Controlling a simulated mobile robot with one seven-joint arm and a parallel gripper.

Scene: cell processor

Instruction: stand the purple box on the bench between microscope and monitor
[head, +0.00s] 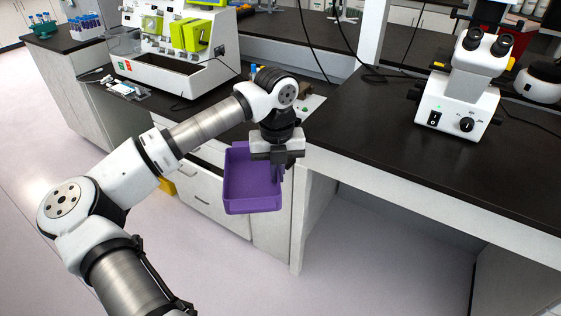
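The purple box (250,188) is an open-topped tray hanging in the air in front of the bench drawers, left of the bench corner. My gripper (278,168) points down at the box's right side and appears shut on its wall; the fingertips are partly hidden. The white microscope (460,88) stands on the black bench top (385,135) at the right. I see no monitor in this view.
A white cell processor (178,72) with green parts stands on the left bench. A tube rack (86,28) is at the far left. Dark cables hang over the bench behind. Bench top left of the microscope is clear. Open knee space lies under the right bench.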

